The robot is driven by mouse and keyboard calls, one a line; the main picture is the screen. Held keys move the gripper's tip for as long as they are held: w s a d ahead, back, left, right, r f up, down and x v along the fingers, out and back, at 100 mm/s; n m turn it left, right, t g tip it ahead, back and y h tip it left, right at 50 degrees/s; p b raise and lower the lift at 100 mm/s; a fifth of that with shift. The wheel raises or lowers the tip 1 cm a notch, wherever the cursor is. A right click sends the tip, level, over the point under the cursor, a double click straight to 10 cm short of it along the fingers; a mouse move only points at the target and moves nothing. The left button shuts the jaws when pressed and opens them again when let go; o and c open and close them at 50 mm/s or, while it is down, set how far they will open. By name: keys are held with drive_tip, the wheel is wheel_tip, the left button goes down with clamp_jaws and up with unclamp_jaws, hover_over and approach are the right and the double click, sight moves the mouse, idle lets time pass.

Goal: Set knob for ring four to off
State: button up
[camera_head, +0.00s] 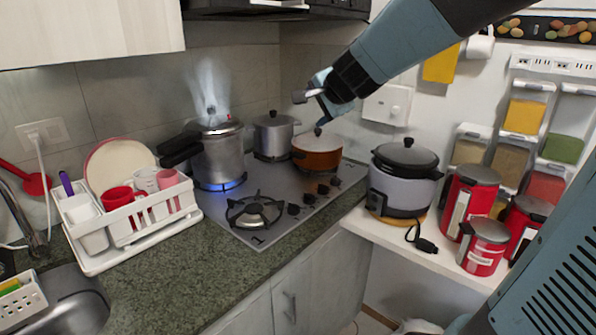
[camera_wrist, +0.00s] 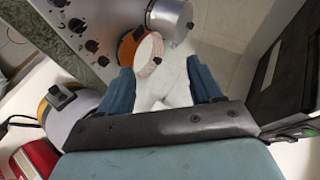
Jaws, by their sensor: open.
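The cooktop (camera_head: 215,213) has a row of several dark knobs (camera_head: 309,198) along its front right edge. The knobs also show at the top left of the wrist view (camera_wrist: 91,45). I cannot read which knob belongs to ring four or how each is turned. A blue flame (camera_head: 212,188) burns under the steaming pressure cooker (camera_head: 220,158) at the left back. An empty burner (camera_head: 255,212) is in front. My gripper (camera_head: 314,95) is raised above the orange pot, near the wall, and away from the knobs. Its fingers (camera_wrist: 160,74) are apart with nothing between them.
An orange pot (camera_head: 316,160) and a steel pot (camera_head: 273,138) stand on the cooktop's back side. A rice cooker (camera_head: 401,184) and red canisters (camera_head: 468,200) stand on the white shelf at right. A dish rack (camera_head: 90,258) is at left. The front green counter is clear.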

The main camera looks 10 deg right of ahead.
drive_tip(key=w+d+m+t+h, duration=0.1)
drive_tip(key=w+d+m, duration=0.1)
drive_tip(key=w+m, duration=0.4)
drive_tip(key=m+g+h, duration=0.4)
drive_tip(key=m, duration=1)
hover_over(336, 177)
drive_tip(key=s+a, duration=0.1)
drive_tip(key=s, duration=0.4)
wheel_tip(336, 177, down, 11)
drive_tip(key=w+f+m+g, duration=0.1)
drive_tip(key=f+m, duration=0.1)
drive_tip(key=f, duration=0.4)
drive_tip(key=w+f+m+g+y, duration=0.1)
drive_tip(key=w+f+m, duration=0.1)
drive_tip(key=f, duration=0.4)
drive_tip(key=w+d+f+m+g, duration=0.1)
drive_tip(key=f+m, duration=0.1)
drive_tip(key=f, duration=0.5)
drive_tip(key=shift+w+g, duration=0.25)
drive_tip(key=shift+g, duration=0.15)
drive_tip(key=c, duration=1)
